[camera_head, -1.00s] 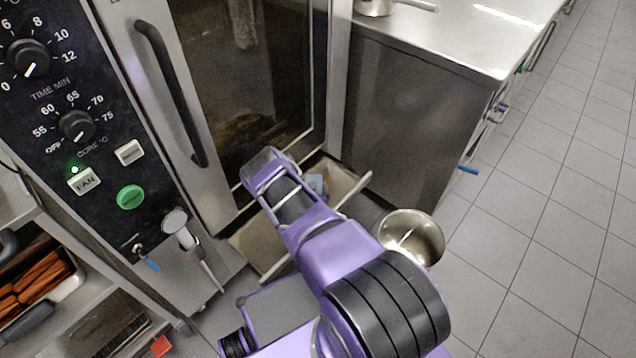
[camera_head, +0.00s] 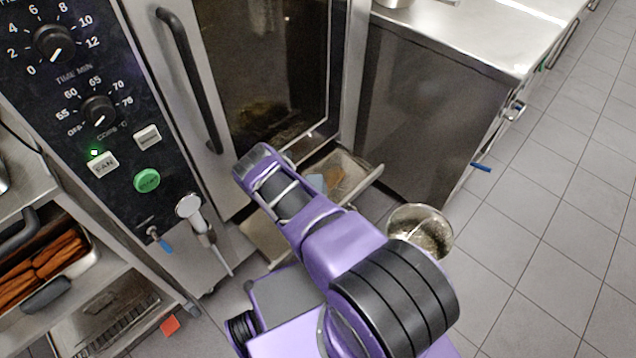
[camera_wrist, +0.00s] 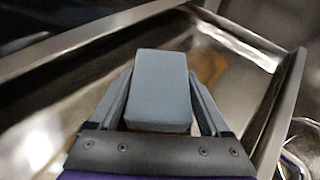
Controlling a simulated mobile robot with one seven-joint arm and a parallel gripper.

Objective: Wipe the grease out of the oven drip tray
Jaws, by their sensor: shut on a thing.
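The oven drip tray (camera_head: 366,186) is a shallow metal tray sticking out below the oven door. It also shows in the wrist view (camera_wrist: 285,100), with a brown grease patch (camera_wrist: 213,70) on its floor. The grease shows in the head view too (camera_head: 334,175), just right of a grey-blue block (camera_head: 316,183). My gripper (camera_wrist: 158,100) is shut on this block (camera_wrist: 158,68), which looks like a sponge or pad. The block is over the tray, left of the visible grease. Its underside is hidden, so I cannot tell whether it touches the floor. My arm hides part of the tray.
The oven door (camera_head: 265,75) is shut above the tray. A metal pot or bucket (camera_head: 420,228) stands just right of the tray. A steel counter (camera_head: 430,110) closes off the back right. The tiled floor (camera_head: 545,240) at right is clear.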

